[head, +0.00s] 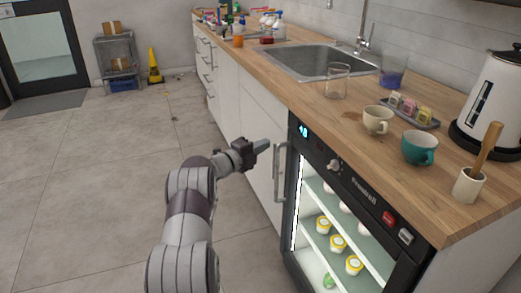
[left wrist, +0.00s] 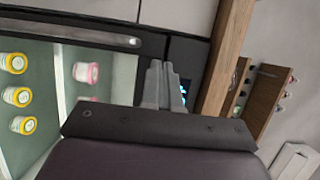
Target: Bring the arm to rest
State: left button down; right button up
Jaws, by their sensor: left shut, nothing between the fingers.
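My left gripper (head: 262,145) is at the middle of the head view, in front of the counter cabinets and just left of the handle (head: 280,174) of the lit glass-fronted fridge (head: 345,225). Its fingers are together with nothing between them. In the left wrist view the shut fingers (left wrist: 162,85) point up the picture, with the fridge behind them and to the left. I cannot tell from these views whether the fingers touch anything. My left arm reaches in from the bottom of the head view. My right gripper is out of view.
The wooden counter (head: 310,105) holds a sink (head: 310,62), a glass (head: 337,82), a cream cup (head: 377,120), a teal cup (head: 419,148) and a kettle (head: 492,100). A yellow floor sign (head: 154,66) stands far back.

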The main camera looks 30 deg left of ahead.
pick_arm(q)
jog(key=s+a, duration=0.2)
jog(key=s, duration=0.1)
jog(key=s+a, duration=0.1)
jog(key=shift+s+a+f+p, duration=0.2)
jog(key=shift+s+a+p, duration=0.1)
jog(key=shift+p, duration=0.1)
